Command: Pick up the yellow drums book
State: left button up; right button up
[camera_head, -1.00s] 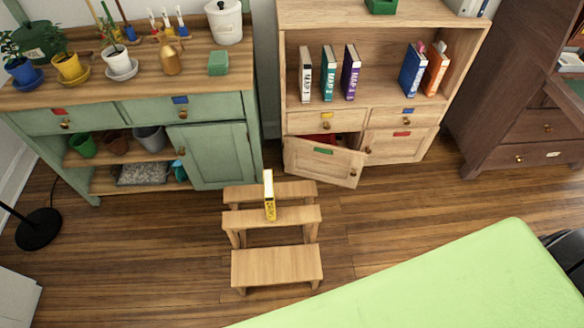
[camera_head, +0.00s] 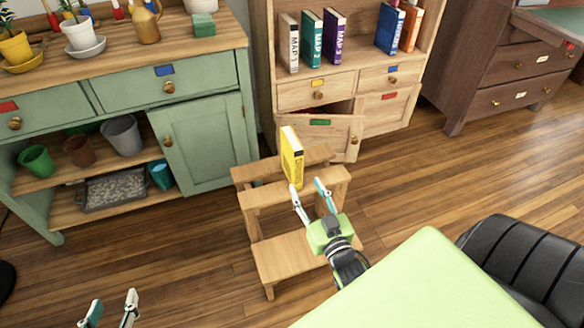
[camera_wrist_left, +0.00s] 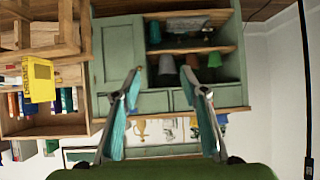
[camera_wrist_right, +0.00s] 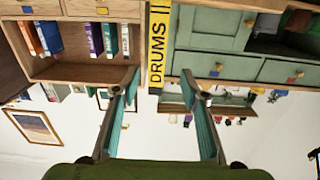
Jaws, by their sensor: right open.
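The yellow drums book (camera_head: 291,157) stands upright on the upper part of the wooden step stool (camera_head: 276,257). In the right wrist view its yellow spine (camera_wrist_right: 158,45) reads DRUMS and lies between and just beyond the fingertips. My right gripper (camera_head: 308,189) is open and empty, close in front of the book; its fingers also show in the right wrist view (camera_wrist_right: 158,82). My left gripper (camera_head: 112,306) is open and empty, low at the left, far from the book. The book also appears at the left edge of the left wrist view (camera_wrist_left: 38,79).
A wooden bookcase (camera_head: 318,94) with several books stands behind the stool, its green-labelled door (camera_head: 318,138) ajar. A green cabinet (camera_head: 205,145) is at the left. A light green surface (camera_head: 415,285) and a black chair (camera_head: 520,265) are at the front right.

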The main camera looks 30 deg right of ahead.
aim_at(297, 170)
jog(key=b+x, duration=0.1)
jog(key=x, duration=0.7)
jog(key=shift+w+d+r+b, duration=0.1)
jog(key=shift+w+b, duration=0.15)
jog(key=shift+b, duration=0.15)
jog(key=x, duration=0.1)
jog(key=b+x, duration=0.1)
jog(key=x, duration=0.1)
jog(key=b+x, duration=0.1)
jog(key=shift+w+d, duration=0.25)
jog(key=shift+d, duration=0.1)
jog(key=shift+w, duration=0.25)
grip_shut()
pick_arm(q)
jog(key=w+d+r+t+h, duration=0.1)
jog(key=r+t, duration=0.4)
jog(key=r, duration=0.5)
jog(key=w+d+r+t+h, duration=0.2)
jog(key=r+t, duration=0.3)
jog(key=r, duration=0.4)
jog(key=shift+w+d+r+t+h, duration=0.2)
jog(key=shift+r+t+h, duration=0.1)
jog(key=shift+r, duration=0.1)
